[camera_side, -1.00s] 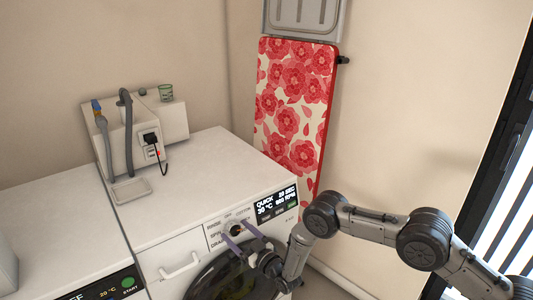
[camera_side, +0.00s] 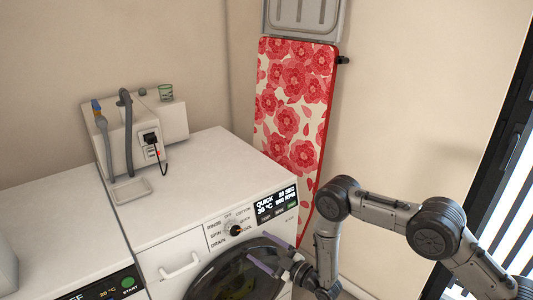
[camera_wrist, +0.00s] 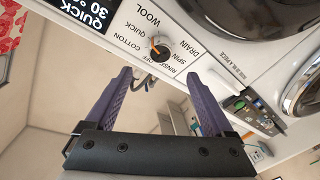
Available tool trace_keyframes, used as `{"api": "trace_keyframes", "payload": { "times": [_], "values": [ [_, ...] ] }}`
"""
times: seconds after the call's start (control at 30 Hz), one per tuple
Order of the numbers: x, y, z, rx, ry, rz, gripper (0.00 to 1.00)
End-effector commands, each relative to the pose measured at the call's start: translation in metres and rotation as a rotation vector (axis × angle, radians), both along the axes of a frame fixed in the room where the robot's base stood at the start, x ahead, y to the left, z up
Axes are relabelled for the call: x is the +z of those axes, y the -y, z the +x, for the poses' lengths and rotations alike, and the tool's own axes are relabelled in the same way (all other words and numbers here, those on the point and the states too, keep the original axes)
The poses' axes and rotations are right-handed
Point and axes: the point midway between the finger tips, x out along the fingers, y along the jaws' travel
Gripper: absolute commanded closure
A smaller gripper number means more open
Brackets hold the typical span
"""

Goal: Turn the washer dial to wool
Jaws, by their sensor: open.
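The washer dial (camera_side: 235,231) is a small dark knob with an orange mark on the white control panel. Labels around it include OFF, COTTON, QUICK, WOOL, RINSE, SPIN and DRAIN. In the wrist view the dial (camera_wrist: 160,48) shows its orange mark on the side towards QUICK and WOOL; I cannot tell exactly which. The display (camera_side: 275,202) reads QUICK, 30 °C. My gripper (camera_side: 257,247) is open and empty, in front of and to the lower right of the dial, apart from it. In the wrist view its purple fingers (camera_wrist: 158,73) stand apart below the dial.
The round door (camera_side: 225,275) lies below the panel, partly behind my gripper. A drawer handle (camera_side: 181,267) is at the panel's left. A second machine (camera_side: 115,285) stands to the left. A floral ironing board (camera_side: 295,105) leans at the wall behind.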

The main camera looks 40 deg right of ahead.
Motion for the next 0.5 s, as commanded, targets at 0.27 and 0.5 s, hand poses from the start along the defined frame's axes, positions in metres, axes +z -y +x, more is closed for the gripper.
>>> {"api": "trace_keyframes", "payload": {
  "times": [0.27,0.5],
  "values": [
    [0.014,0.01,-0.03,-0.006,0.028,0.004,0.12],
    [0.054,0.013,-0.012,-0.016,0.104,0.017,0.12]
  ]
}}
